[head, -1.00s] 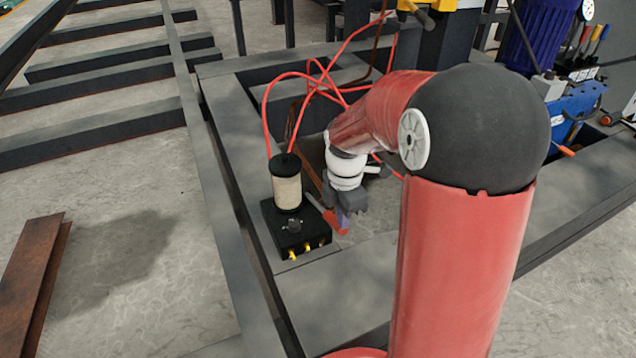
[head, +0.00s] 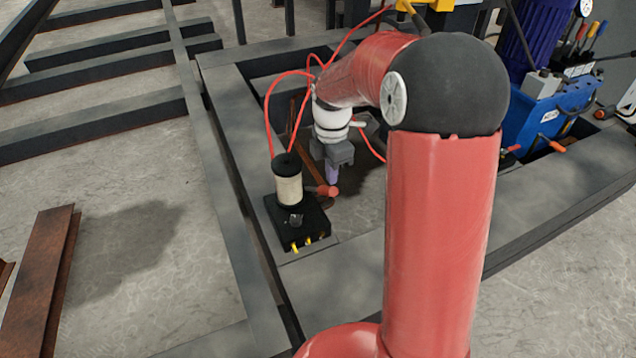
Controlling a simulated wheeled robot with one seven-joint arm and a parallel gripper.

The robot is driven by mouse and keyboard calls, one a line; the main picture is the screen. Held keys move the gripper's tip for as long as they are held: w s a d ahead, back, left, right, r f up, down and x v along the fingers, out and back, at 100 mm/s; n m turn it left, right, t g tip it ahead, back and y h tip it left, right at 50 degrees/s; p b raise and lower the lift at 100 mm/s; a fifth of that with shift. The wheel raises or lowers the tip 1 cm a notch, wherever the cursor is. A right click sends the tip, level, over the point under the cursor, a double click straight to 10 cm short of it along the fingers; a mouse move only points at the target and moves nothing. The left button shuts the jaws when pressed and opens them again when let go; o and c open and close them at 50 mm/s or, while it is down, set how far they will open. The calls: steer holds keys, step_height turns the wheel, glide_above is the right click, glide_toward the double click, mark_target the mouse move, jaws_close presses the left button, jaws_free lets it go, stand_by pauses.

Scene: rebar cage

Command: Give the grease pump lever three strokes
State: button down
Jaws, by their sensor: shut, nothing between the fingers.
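The grease pump has a black base (head: 306,224), with a pale cylinder (head: 289,190) under a black cap on top. It stands on the dark frame left of centre in the head view. Its lever sticks out to the right and ends in a red grip (head: 327,190). My gripper (head: 332,180) points down right at the lever's red end, with its purplish fingertips shut and empty. Whether the tips touch the grip or are just above or behind it, I cannot tell. My arm hides part of the area behind.
Red hoses (head: 268,112) loop from the pump up behind my arm. Brass-coloured fittings (head: 307,240) stick out of the base's front. A blue machine (head: 548,118) stands at the right. Rusty beams (head: 38,265) lie on the floor at left. The concrete between is open.

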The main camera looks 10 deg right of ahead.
stand_by(0.5)
steer(key=shift+s+d+f+b, duration=0.1)
steer(key=shift+s+f+b, duration=0.3)
steer(key=shift+s+f, duration=0.1)
steer(key=shift+s+f+b, duration=0.3)
steer(key=shift+s+f, duration=0.15)
steer(key=shift+f, duration=0.05)
steer(key=shift+d, duration=0.1)
steer(key=shift+s+f+b, duration=0.4)
steer(key=shift+s+f, duration=0.05)
steer(key=shift+f, duration=0.2)
steer(key=shift+s+d+f+b, duration=0.15)
steer(key=shift+s+f+b, duration=0.15)
steer(key=shift+s+f, duration=0.15)
stand_by(0.3)
